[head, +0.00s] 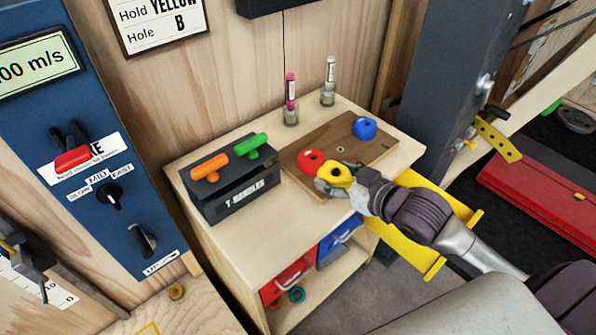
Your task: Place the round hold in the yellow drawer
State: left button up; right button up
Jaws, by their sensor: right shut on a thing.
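The yellow round hold (338,171) is at the front edge of the brown board (300,148) on top of the wooden cabinet. My right gripper (330,184) is shut on it, with the arm coming in from the right. The gripper partly covers the hold, so I cannot tell whether it touches the board. The yellow drawer (432,268) juts out from the cabinet's right side, and my right arm crosses above it and hides part of its inside. My left gripper is not in view.
A red hold (311,160) sits close to the left and a blue hold (364,127) farther back. A dark T-handles box (238,192) stands at left. Two small bottles (290,108) stand behind.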

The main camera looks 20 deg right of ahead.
jog(key=shift+w+a+f, duration=0.1)
jog(key=shift+a+f, duration=0.05)
jog(key=shift+f, duration=0.15)
jog(key=w+a+f, duration=0.3)
jog(key=a, duration=0.1)
jog(key=p, duration=0.1)
send_over(287, 211)
jog(key=f, duration=0.3)
jog(key=shift+s+d, duration=0.2)
jog(key=shift+d, duration=0.1)
jog(key=shift+w+a+f, duration=0.1)
jog(key=shift+a+f, duration=0.1)
jog(key=shift+a, duration=0.1)
jog(key=shift+a+f, duration=0.1)
jog(key=shift+f, duration=0.1)
notch_tip(287, 211, down, 3)
jog(key=shift+f+p, duration=0.2)
jog(key=shift+p, duration=0.1)
jog(key=shift+f, duration=0.2)
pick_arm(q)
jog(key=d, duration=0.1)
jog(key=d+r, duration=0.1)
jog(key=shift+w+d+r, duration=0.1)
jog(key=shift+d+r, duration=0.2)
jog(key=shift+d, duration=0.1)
